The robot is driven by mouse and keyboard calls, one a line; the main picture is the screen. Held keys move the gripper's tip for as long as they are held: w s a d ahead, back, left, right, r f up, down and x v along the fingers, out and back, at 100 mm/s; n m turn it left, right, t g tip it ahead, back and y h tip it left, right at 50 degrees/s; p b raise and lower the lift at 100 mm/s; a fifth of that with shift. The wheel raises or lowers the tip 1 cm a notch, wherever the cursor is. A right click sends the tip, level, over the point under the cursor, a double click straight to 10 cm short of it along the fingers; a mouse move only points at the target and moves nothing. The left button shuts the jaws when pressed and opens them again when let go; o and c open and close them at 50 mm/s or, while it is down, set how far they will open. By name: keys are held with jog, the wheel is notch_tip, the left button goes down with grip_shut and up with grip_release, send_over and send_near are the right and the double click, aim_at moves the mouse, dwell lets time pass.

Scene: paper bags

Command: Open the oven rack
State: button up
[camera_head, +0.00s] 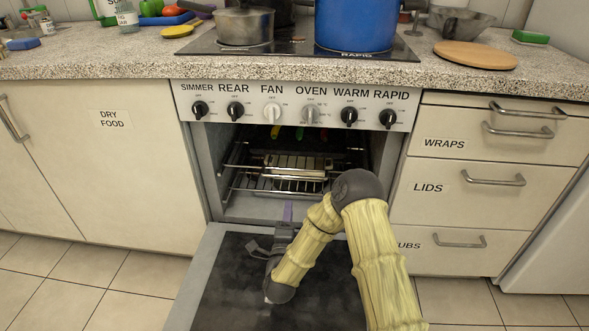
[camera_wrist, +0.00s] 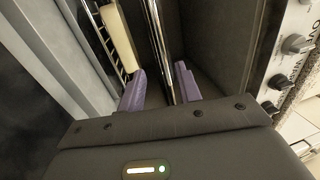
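The oven (camera_head: 210,150) stands with its door (camera_head: 235,285) folded down. A wire oven rack (camera_head: 255,185) is inside the cavity, and its metal bars (camera_wrist: 158,45) also show in the wrist view. My gripper (camera_head: 287,212) is over the lowered door, at the oven mouth, pointing inward. In the wrist view its two purple fingers (camera_wrist: 160,88) are apart. A shiny bar runs through the space between them; I cannot tell whether either finger touches it. The forearm hides part of the right side of the opening.
A cream object (camera_wrist: 121,38) rests by the rack bars, left of the fingers. The oven's side wall (camera_wrist: 218,45) is close on the right. A control panel with knobs (camera_head: 309,113) is above the opening. Drawers (camera_head: 480,187) stand right of the oven.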

jog(key=w+r+b, duration=0.3)
jog(key=w+b, duration=0.2)
jog(key=w, duration=1)
jog(key=shift+d, duration=0.35)
jog(key=shift+r, duration=0.1)
grip_shut()
